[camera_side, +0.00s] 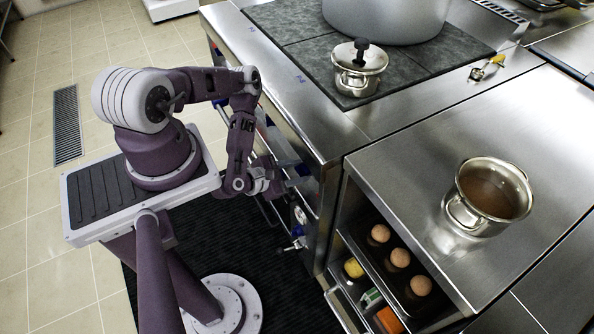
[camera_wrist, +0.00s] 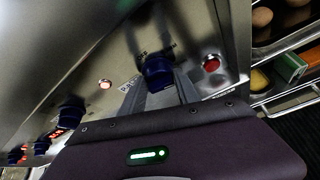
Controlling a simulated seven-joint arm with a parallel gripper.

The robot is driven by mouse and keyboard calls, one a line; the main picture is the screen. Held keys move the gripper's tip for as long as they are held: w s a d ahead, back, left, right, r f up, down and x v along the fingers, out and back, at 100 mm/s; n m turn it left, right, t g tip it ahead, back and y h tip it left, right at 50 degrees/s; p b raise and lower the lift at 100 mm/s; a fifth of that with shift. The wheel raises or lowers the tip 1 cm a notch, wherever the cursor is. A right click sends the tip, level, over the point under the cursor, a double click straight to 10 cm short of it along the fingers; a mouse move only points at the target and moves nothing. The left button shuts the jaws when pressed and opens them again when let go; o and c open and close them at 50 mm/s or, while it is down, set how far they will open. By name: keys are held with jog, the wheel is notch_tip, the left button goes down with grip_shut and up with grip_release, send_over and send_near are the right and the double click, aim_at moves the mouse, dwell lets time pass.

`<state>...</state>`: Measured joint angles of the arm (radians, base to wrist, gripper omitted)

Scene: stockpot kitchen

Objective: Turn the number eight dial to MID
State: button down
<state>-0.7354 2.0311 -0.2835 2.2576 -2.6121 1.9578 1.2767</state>
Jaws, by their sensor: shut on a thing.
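In the side view, my gripper (camera_side: 299,176) is at the front of the steel cooker, and the held dial is hidden there.
More blue dials (camera_wrist: 70,112) run along the panel to the left. A red round light (camera_wrist: 211,65) sits right of the held dial. An open cabinet with eggs (camera_side: 396,257) stands on the right. Pots, including a lidded one (camera_side: 359,80), stand on top.

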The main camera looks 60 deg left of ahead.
jog(key=shift+a, duration=0.15)
jog(key=c, duration=0.9)
grip_release()
